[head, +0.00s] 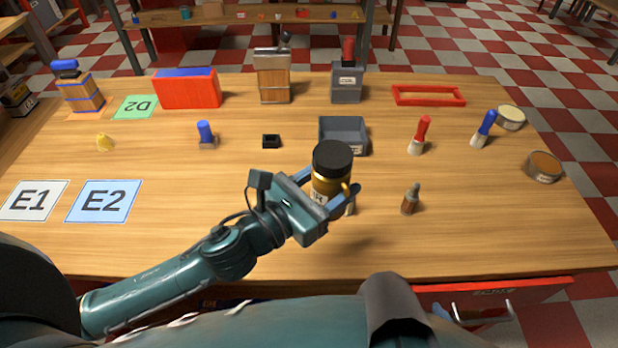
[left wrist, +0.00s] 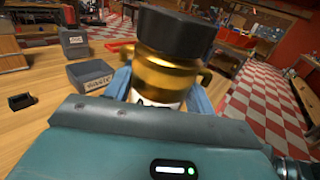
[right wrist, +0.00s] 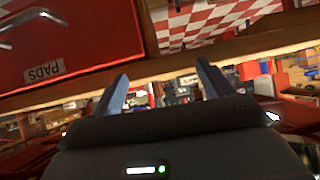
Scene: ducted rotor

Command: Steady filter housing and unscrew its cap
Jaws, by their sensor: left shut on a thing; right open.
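The filter housing (head: 328,187) is a golden cylinder with a white label, and its black cap (head: 333,155) sits on top. My left gripper (head: 330,192) is shut around the housing below the cap. In the left wrist view the golden housing (left wrist: 172,69) stands between the blue fingers with the black cap (left wrist: 178,31) above; its lower part is hidden. My right gripper (right wrist: 160,85) is open and empty in the right wrist view, by a red drawer front below the tabletop edge. It does not show in the head view.
A grey bin (head: 343,135) stands just behind the housing. A small dropper bottle (head: 410,199) stands to its right. The front right of the table is clear. A red drawer (right wrist: 65,45) is near my right gripper.

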